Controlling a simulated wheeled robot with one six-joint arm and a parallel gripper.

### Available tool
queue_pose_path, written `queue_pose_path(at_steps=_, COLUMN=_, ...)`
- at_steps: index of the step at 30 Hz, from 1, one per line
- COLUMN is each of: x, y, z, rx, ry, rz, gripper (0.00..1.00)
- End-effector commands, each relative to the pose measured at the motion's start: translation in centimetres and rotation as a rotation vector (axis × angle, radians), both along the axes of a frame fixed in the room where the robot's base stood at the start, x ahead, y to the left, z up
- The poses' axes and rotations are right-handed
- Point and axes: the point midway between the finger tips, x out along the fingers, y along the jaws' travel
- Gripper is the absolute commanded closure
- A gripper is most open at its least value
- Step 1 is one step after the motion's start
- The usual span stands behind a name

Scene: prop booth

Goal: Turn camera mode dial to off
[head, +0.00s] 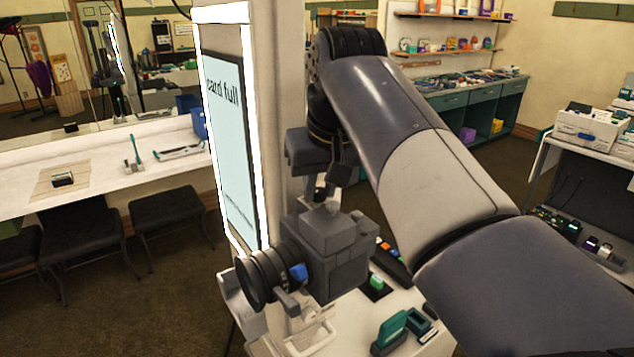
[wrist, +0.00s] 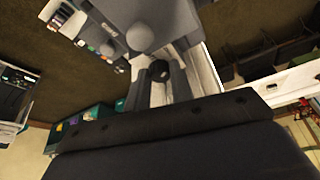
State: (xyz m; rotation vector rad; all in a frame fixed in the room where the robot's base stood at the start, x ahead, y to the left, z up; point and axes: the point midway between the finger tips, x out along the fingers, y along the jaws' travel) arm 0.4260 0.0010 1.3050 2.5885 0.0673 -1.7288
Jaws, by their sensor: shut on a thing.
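The dark grey camera (head: 338,262) stands beside the lit screen in the head view, with its black lens (head: 262,280) facing left and a blue part near the lens. My gripper (head: 325,188) reaches down to the top of the camera. In the wrist view the camera body (wrist: 165,18) fills the upper middle. There my gripper (wrist: 158,82) has its two fingers on either side of a small dark round knob, the mode dial (wrist: 158,70), and is shut on it. The dial's markings and its setting cannot be read. In the head view the dial is too small to make out clearly.
A tall lit screen (head: 228,150) reading "card full" stands close left of the camera. A green stapler-like item (head: 391,333) and small coloured buttons (head: 376,282) lie on the stand's top. A white counter (head: 110,165) with black stools is at left.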

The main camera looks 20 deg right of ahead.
Motion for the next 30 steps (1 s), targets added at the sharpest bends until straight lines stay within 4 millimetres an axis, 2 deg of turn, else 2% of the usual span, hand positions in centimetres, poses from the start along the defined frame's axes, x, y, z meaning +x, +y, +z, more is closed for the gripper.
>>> queue_pose_path(at_steps=8, x=-0.01, y=-0.04, z=0.07, rx=0.000, ry=0.001, rz=0.019, gripper=1.00)
queue_pose_path(at_steps=14, x=0.01, y=-0.17, z=0.18, rx=0.000, ry=0.002, rz=0.099, gripper=1.00)
queue_pose_path(at_steps=30, x=0.25, y=-0.59, z=0.28, rx=0.003, ry=0.001, rz=0.571, gripper=1.00)
